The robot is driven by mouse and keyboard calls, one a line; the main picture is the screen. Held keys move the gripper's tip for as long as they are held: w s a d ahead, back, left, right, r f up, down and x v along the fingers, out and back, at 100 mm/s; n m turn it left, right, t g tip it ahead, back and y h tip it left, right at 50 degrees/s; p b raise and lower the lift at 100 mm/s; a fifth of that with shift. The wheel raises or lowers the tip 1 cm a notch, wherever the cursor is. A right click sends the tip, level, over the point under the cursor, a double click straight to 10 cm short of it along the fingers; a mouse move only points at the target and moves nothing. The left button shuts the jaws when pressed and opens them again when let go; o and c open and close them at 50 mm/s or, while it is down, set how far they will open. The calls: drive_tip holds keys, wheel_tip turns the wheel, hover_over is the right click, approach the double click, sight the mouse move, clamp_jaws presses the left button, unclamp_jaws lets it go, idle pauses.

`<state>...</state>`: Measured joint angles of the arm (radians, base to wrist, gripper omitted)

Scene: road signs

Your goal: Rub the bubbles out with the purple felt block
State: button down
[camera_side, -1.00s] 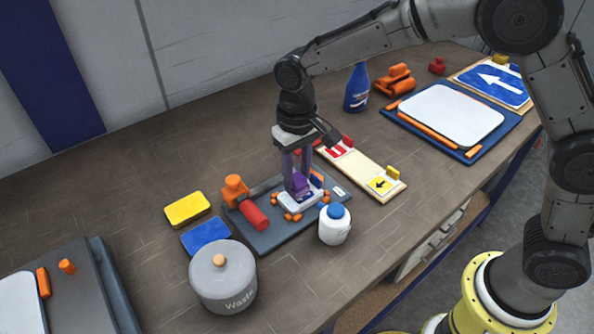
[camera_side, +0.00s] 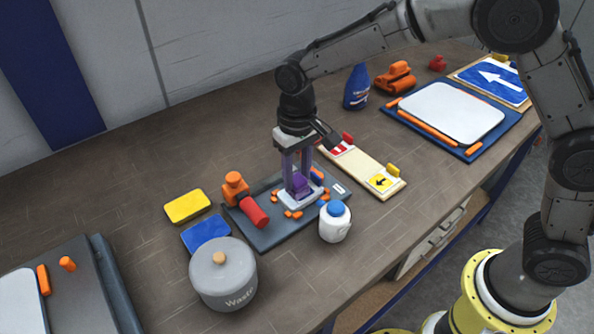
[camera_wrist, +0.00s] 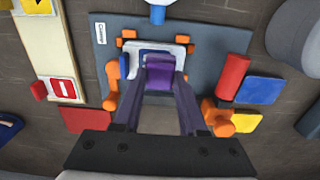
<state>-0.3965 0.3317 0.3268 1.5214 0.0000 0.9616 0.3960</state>
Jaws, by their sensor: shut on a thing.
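My gripper (camera_side: 298,181) points down and is shut on the purple felt block (camera_side: 301,187). In the wrist view the purple block (camera_wrist: 160,72) sits between my fingertips, over a small white and blue sign plate (camera_wrist: 136,62). The sign plate (camera_side: 292,203) lies on a dark grey board (camera_side: 270,235) among several small orange blocks (camera_side: 293,215). The felt block appears to rest on the plate, but I cannot tell for sure that it touches. The block and fingers hide part of the plate. I cannot make out any bubbles.
A red and orange roller (camera_side: 254,212) lies on the board's left side. A white jar with a blue lid (camera_side: 335,222) stands close at the front right. A grey waste pot (camera_side: 223,280), blue pad (camera_side: 206,234) and yellow pad (camera_side: 187,206) are left. A cream board (camera_side: 365,172) lies right.

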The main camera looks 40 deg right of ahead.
drive_tip(key=shift+f, duration=0.15)
drive_tip(key=shift+w, duration=0.45)
drive_tip(key=shift+s, duration=0.85)
drive_tip(key=shift+w, duration=0.7)
drive_tip(key=shift+s, duration=0.25)
drive_tip(key=shift+r, duration=2.65)
